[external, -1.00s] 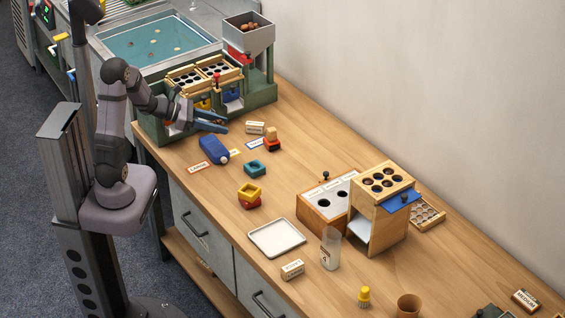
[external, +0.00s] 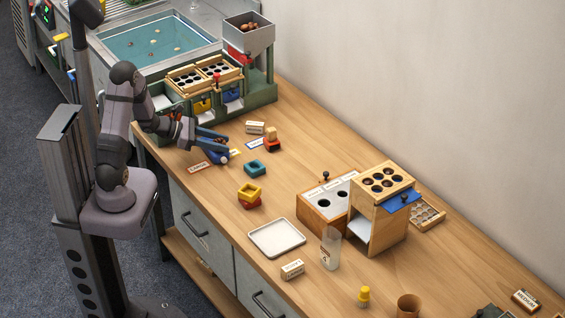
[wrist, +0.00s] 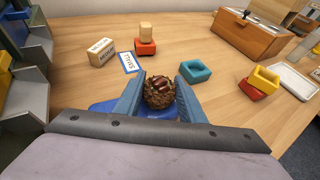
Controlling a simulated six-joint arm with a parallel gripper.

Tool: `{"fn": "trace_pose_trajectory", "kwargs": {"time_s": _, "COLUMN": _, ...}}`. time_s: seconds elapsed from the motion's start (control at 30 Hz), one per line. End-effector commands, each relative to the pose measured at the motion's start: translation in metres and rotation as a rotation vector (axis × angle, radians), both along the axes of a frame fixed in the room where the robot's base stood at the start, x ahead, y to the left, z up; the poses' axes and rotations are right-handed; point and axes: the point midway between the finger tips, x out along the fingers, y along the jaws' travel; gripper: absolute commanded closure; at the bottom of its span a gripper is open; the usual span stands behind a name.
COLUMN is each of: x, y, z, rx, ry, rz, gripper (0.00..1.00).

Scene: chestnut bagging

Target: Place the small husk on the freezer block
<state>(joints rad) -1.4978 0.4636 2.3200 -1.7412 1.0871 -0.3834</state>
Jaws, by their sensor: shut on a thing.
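A round, spiky brown husk (wrist: 160,93) with shiny brown nuts showing at its top is between the fingers of my gripper (wrist: 160,80). The fingers are shut on it from both sides. A deep blue block (wrist: 103,108) shows below the gripper in the wrist view. In the external view my gripper (external: 214,137) is low over the same blue block (external: 219,159), which is partly hidden by it. I cannot tell whether the husk touches the block. A wooden block with dark lettering (wrist: 101,52) lies ahead to the left; its word is not clear.
A SMALL card (wrist: 130,62) and a red block with a wooden piece on top (wrist: 146,44) are ahead. A teal square ring (wrist: 195,71) and yellow and red rings (wrist: 264,80) are to the right. A white tray (external: 276,238) stands farther along the bench.

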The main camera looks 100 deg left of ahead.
Motion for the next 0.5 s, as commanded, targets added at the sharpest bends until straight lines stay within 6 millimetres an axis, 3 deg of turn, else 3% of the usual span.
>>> {"fn": "trace_pose_trajectory", "kwargs": {"time_s": 0.27, "x": 0.0000, "y": 0.0002, "z": -0.0037, "rx": 0.000, "ry": -0.001, "rz": 0.000, "gripper": 0.85}}
{"fn": "trace_pose_trajectory", "kwargs": {"time_s": 0.3, "x": 0.0000, "y": 0.0002, "z": -0.0030, "rx": 0.000, "ry": 0.000, "rz": 0.000, "gripper": 0.59}}
{"fn": "trace_pose_trajectory", "kwargs": {"time_s": 0.37, "x": 0.0000, "y": 0.0002, "z": -0.0024, "rx": 0.000, "ry": 0.000, "rz": 0.000, "gripper": 0.45}}
{"fn": "trace_pose_trajectory", "kwargs": {"time_s": 0.5, "x": 0.0000, "y": 0.0002, "z": -0.0024, "rx": 0.000, "ry": 0.000, "rz": 0.000, "gripper": 0.45}}
